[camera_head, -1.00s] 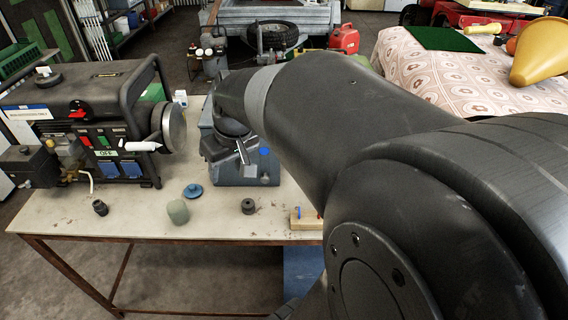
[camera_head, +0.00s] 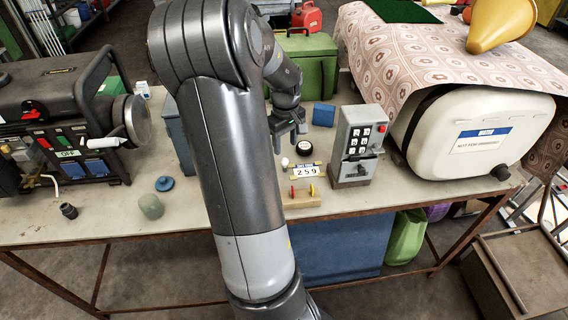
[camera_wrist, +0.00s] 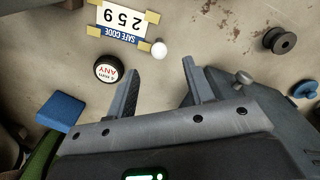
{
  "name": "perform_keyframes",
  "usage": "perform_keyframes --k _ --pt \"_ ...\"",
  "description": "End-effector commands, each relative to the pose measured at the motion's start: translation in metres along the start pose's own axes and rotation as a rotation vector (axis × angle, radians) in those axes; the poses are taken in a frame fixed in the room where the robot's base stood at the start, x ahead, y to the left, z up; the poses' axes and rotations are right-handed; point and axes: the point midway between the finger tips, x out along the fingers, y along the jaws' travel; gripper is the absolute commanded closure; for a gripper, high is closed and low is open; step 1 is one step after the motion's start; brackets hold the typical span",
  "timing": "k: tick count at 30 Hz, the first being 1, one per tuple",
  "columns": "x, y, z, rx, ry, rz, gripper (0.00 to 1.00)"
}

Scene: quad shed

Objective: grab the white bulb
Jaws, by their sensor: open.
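The white bulb (camera_head: 284,162) is a small round white ball on the workbench, just left of the "SAFE CODE 259" card (camera_head: 306,171). In the wrist view the bulb (camera_wrist: 159,49) lies beside a corner of the card (camera_wrist: 122,24), just beyond the gap between the fingertips. My gripper (camera_wrist: 160,68) is open and empty, its fingers spread either side of the bulb's line. In the head view my gripper (camera_head: 290,142) is above the bench, close to the bulb and partly hidden by my arm. Its height above the bulb is hard to tell.
A round black-rimmed item marked "ANY" (camera_wrist: 108,69) and a blue block (camera_wrist: 61,112) lie nearby. A grey keypad box (camera_head: 355,145) and a white water tank (camera_head: 474,128) stand right. A generator (camera_head: 60,120) stands left.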

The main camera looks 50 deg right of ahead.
Motion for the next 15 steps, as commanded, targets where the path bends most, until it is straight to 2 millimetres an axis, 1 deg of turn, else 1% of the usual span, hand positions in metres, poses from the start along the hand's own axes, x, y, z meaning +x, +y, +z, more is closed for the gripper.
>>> perform_keyframes --k 1,6,13,15 --pt "0.009 0.000 0.001 0.001 -0.005 -0.002 0.52" --pt "0.036 -0.001 0.000 0.000 -0.003 -0.002 0.52" --pt "0.052 0.000 -0.001 0.000 -0.001 -0.001 0.52" --pt "0.060 0.001 -0.002 0.000 -0.003 0.000 0.52"
